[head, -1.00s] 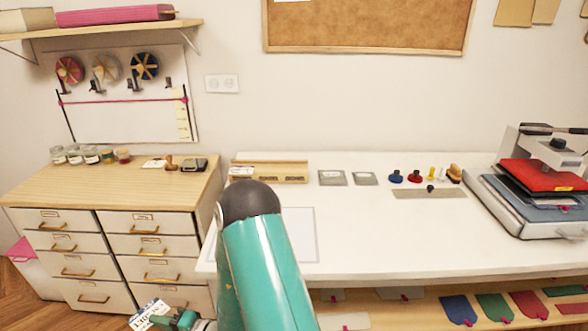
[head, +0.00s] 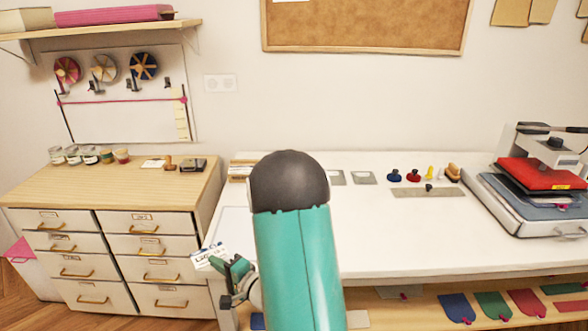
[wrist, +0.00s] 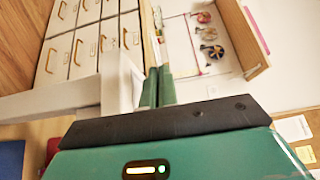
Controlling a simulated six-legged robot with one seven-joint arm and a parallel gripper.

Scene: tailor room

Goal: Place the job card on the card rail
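The job card (head: 209,257), white with dark printing, is held at the tip of my gripper (head: 226,265) near the left front edge of the white table. In the wrist view the green fingers (wrist: 157,84) are close together, with the card seen nearly edge-on (wrist: 153,38) beyond them. The card is tilted and clear of the tabletop. A light wooden rail (head: 239,171), which looks like the card rail, lies at the back left of the table. My arm hides most of it in the head view. The card is in front of the rail and apart from it.
The white table (head: 400,235) has a clear middle. Grey plates (head: 363,178), stamps (head: 413,176) and a heat press (head: 540,190) stand at the back and right. A drawer cabinet (head: 110,200) with jars and small items stands at left, its top near table height.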

